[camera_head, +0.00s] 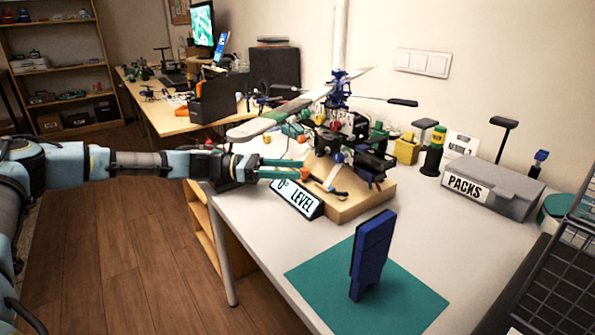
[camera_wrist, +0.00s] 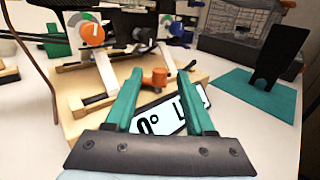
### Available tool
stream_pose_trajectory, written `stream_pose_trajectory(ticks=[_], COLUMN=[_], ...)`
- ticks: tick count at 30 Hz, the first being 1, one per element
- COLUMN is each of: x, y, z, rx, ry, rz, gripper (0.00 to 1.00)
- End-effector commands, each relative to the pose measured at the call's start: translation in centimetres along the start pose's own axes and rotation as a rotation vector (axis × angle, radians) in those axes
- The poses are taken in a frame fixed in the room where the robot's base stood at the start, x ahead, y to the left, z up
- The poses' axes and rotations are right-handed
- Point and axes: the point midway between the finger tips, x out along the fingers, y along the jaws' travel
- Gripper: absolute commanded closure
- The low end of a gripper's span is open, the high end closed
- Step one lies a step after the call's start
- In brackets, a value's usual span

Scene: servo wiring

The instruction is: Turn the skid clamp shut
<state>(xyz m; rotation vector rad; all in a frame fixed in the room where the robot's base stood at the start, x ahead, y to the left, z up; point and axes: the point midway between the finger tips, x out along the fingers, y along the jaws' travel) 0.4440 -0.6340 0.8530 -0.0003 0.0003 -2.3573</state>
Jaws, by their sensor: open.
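The skid clamp appears as a small orange turning piece (camera_wrist: 156,78) on the wooden base board (camera_wrist: 75,122), beside the helicopter's skid. In the head view its orange part (camera_head: 304,172) shows at my fingertips. My gripper (camera_wrist: 161,73) has its two teal fingers apart. In the wrist view the orange piece lies between the tips, with a visible gap on either side. My gripper (camera_head: 307,169) reaches in from the left in the head view, above the board's left edge. The blue and black model helicopter (camera_head: 338,125) stands on the board. The clamp's lower part is hard to make out.
A "0° LEVEL" sign (camera_head: 297,198) stands just in front of my fingers. An orange-knobbed dial (camera_wrist: 92,34) is beyond the left finger. A blue upright block (camera_head: 371,252) stands on a teal mat (camera_head: 412,299). A grey PACKS box (camera_head: 490,190) is at the right.

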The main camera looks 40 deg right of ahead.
Motion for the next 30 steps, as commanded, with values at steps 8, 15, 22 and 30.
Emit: stream_pose_trajectory(ticks=[8, 15, 22, 30], x=[-5.7, -8.5, -8.9, -8.6], y=[0.1, 0.1, 0.0, -0.5], z=[-0.2, -0.1, 0.0, 0.1], rx=[0.001, 0.001, 0.0, -0.004], ry=[0.003, 0.002, 0.0, -0.009], rz=[0.004, 0.003, 0.001, -0.007], gripper=[0.46, 0.46, 0.46, 0.44])
